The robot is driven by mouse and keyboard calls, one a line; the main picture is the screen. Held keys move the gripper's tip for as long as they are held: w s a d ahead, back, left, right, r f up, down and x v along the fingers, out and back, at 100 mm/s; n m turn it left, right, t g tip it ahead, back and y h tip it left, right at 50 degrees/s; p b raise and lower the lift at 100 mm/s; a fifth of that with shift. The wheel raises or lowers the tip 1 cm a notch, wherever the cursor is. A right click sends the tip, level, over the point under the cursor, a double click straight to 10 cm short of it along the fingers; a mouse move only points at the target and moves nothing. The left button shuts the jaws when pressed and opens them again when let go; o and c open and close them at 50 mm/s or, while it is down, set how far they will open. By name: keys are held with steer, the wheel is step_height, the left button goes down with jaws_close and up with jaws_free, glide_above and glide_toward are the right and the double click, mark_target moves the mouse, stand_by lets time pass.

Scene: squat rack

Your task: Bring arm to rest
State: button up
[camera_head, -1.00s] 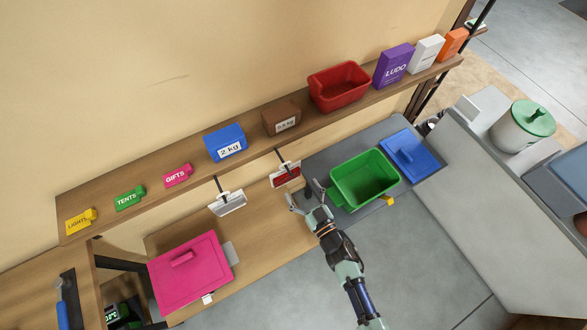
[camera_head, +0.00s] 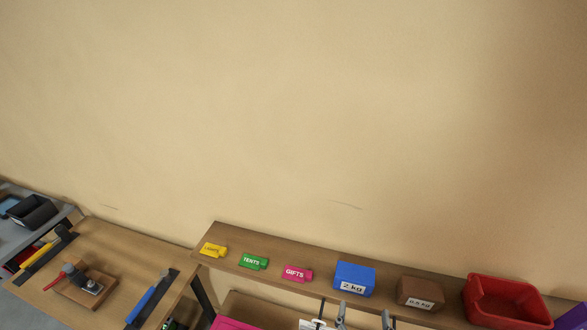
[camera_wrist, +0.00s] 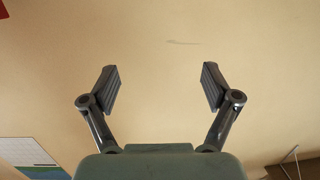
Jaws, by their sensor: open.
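My gripper (camera_wrist: 160,87) is open and empty in the wrist view, its two fingers spread wide with only the tan wall (camera_wrist: 165,30) beyond them. In the head view only the tips of my gripper (camera_head: 365,317) show at the bottom edge, in front of the shelf (camera_head: 235,238) below the blue 2 kg block (camera_head: 354,279) and the brown 0.5 kg block (camera_head: 420,291). The rest of my arm is out of view in the head view.
The shelf also holds yellow (camera_head: 213,250), green TENTS (camera_head: 253,262) and pink GIFTS (camera_head: 297,273) tags, and a red bin (camera_head: 508,300). A pink lid (camera_head: 232,323) shows below it. A wooden bench (camera_head: 120,250) with tools stands left. The wall above is bare.

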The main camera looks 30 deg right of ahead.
steer(key=w+a+r+n+t+y+p, duration=0.1)
steer(key=w+a+r+n+y+p, duration=0.3)
steer(key=a+r, duration=0.75)
steer(key=a+r+n+y, duration=0.2)
steer(key=a+y, duration=0.1)
steer(key=a, duration=0.5)
steer(key=s+a+r+n+y, duration=0.1)
steer(key=a+r+n+y, duration=0.1)
steer(key=a, duration=0.7)
steer(key=shift+s+a+r+g+y+b, duration=0.2)
steer(key=shift+r+g+y+b, duration=0.15)
steer(key=shift+y, duration=0.45)
steer(key=shift+d, duration=0.15)
